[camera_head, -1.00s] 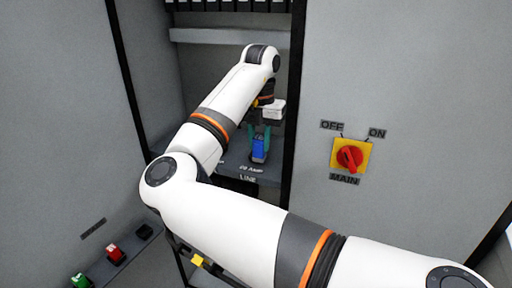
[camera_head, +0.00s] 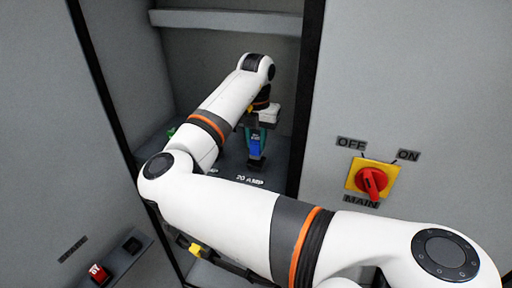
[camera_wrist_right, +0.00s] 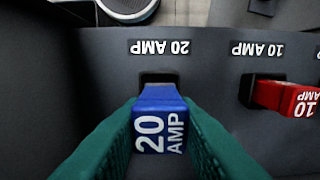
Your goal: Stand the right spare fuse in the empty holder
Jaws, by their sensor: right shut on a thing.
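The blue 20 AMP fuse (camera_head: 254,146) is between the teal fingers of my right gripper (camera_head: 263,134), which is shut on it. In the right wrist view the fuse (camera_wrist_right: 158,128) shows its white 20 AMP marking between both fingers. A black holder (camera_wrist_right: 158,77) lies right beyond it, beside a 20 AMP label. In the head view the fuse is upright, with a dark base below it. I cannot tell whether it is seated in the holder. My left gripper is not in view.
A red 10 AMP fuse (camera_wrist_right: 288,98) stands beside the 20 AMP place. The cabinet's black right edge (camera_head: 309,100) is close to my arm. A red switch (camera_head: 371,181) is at right.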

